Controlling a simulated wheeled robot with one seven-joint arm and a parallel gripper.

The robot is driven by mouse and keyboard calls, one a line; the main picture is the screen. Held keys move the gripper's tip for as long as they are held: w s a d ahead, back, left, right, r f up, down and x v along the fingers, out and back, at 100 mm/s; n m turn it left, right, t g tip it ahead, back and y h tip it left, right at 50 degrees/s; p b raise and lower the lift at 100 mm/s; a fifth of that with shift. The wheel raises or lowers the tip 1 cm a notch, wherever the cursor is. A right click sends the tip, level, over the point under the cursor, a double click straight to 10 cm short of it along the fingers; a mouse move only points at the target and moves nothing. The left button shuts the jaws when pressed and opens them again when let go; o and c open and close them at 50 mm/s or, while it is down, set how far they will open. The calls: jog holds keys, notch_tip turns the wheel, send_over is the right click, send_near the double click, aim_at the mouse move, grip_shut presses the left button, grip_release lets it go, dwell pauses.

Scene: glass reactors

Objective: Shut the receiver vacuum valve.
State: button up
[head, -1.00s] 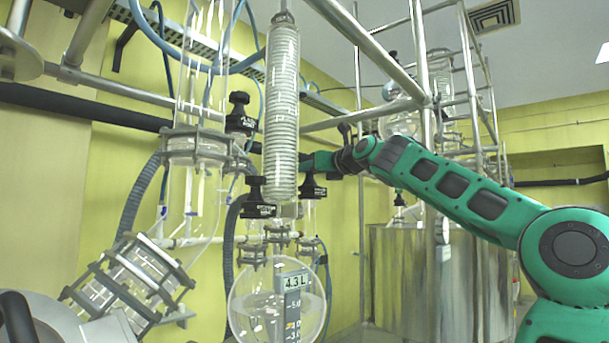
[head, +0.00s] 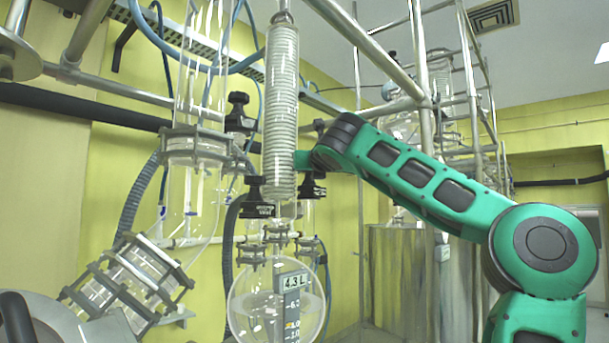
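Three black valve knobs with collars stand around the glass coil column. One is at upper left (head: 238,112), one at lower left of the column (head: 257,198) and one just right of it (head: 312,186). Their lettering is too small to read, so I cannot tell which is the receiver vacuum valve, or whether any is open or shut. The round glass receiver (head: 255,308) below holds clear liquid, with a 4.3 L readout (head: 293,282) at its front. My green arm reaches from the right to the coil column, above the right knob. My gripper is hidden there.
The glass coil column (head: 282,110) hangs in front of my arm's end. Metal frame rails (head: 365,45) cross above the arm. A caged glass cylinder (head: 128,280) leans at lower left. A steel vessel (head: 395,280) stands behind at right.

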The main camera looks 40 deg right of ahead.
jog(key=shift+a+r, duration=0.1)
jog(key=shift+a, duration=0.05)
jog(key=o, duration=1.1)
jog(key=shift+c, duration=0.2)
jog(key=shift+w+a, duration=0.1)
jog(key=shift+n+t+y, duration=0.4)
jog(key=shift+n+y, duration=0.1)
jog(key=shift+y, duration=0.2)
jog(key=shift+n+t+y, duration=0.4)
jog(key=shift+n+y, duration=0.3)
jog(key=shift+y, duration=0.3)
jog(key=shift+d+n+t+y, duration=0.1)
jog(key=shift+n+t+y, duration=0.15)
jog(key=shift+n+y, duration=0.85)
jog(key=shift+d+n+t+y, duration=0.1)
jog(key=shift+n+t+y, duration=0.35)
jog(key=shift+y, duration=1.05)
jog(key=shift+n+g+y, duration=0.5)
jog(key=shift+n+y, duration=1.25)
jog(key=shift+y, duration=0.75)
jog(key=shift+n+y, duration=0.3)
jog(key=shift+y, duration=0.1)
